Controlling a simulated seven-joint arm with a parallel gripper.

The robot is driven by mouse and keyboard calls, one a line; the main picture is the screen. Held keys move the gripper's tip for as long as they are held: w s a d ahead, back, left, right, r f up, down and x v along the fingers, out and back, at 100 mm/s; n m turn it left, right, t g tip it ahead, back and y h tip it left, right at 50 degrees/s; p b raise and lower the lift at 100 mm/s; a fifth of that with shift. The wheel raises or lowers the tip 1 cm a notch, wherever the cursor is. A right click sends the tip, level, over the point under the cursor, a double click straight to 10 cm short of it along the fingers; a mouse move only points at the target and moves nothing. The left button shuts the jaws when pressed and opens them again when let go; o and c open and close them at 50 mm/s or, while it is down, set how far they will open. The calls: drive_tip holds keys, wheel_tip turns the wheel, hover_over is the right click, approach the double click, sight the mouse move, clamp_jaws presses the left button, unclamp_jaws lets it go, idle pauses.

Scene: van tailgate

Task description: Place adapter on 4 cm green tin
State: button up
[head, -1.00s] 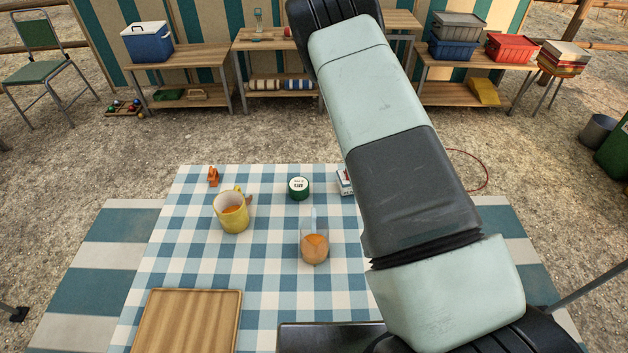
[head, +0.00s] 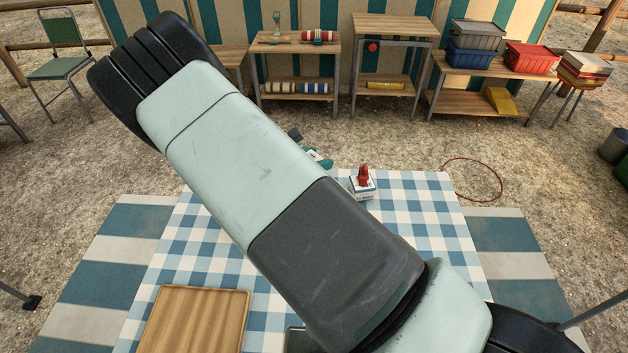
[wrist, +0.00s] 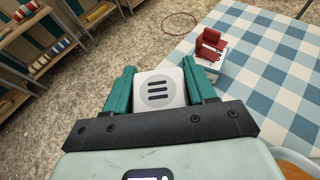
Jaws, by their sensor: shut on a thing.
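My gripper (wrist: 158,88) is shut on the adapter (wrist: 157,88), a pale, rounded block with three dark slots on the face toward the wrist camera. In the head view, a teal part of my gripper (head: 319,160) shows past my arm near the table's far edge. The adapter cannot be made out clearly there. The green tin shows in neither current view. In the earlier head view it stood on the checked cloth near the far middle, an area that my arm now covers.
A red object (head: 363,174) sits on a small white box (head: 362,189) right of my gripper; both also show in the wrist view. A wooden tray (head: 246,300) lies front left on the checked cloth (head: 440,220).

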drive_tip(key=shift+f, duration=3.25)
drive_tip(key=o, duration=1.1)
drive_tip(key=shift+f, duration=0.15)
